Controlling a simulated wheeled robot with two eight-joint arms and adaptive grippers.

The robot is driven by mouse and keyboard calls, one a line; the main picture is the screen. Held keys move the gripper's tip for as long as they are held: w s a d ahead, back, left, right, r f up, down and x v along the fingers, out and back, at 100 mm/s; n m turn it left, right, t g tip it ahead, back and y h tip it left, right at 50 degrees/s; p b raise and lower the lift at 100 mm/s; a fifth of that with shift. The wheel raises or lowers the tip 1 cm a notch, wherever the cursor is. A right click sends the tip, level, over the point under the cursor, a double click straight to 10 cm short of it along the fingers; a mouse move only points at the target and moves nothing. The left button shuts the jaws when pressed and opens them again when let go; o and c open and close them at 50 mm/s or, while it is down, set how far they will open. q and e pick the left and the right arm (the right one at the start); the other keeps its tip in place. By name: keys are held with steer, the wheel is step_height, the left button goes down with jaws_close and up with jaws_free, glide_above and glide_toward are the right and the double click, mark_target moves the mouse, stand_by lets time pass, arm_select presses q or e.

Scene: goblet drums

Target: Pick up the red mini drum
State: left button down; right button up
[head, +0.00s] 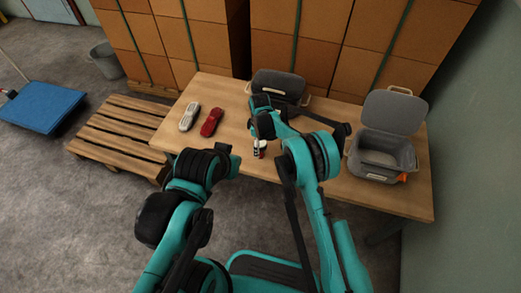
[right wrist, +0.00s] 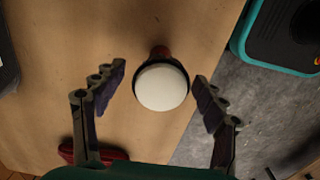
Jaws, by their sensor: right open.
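The red mini drum (head: 262,150) stands on the wooden table near its front edge, small and partly hidden by my right arm in the head view. In the right wrist view the drum (right wrist: 162,88) shows its round white head, with a bit of red body behind it. My right gripper (right wrist: 160,80) is open, with one finger on each side of the drum and a gap to both. The gripper (head: 259,143) is mostly hidden in the head view. My left arm is in front of the table, and its gripper cannot be made out.
A red object (head: 211,122) and a pale object (head: 189,116) lie on the table to the left. A closed grey bin (head: 278,84) stands at the back, and an open grey bin (head: 385,155) at the right. A wooden pallet (head: 118,138) lies on the floor.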

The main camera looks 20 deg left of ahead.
steer(key=shift+r, duration=0.1)
steer(key=c, duration=1.3)
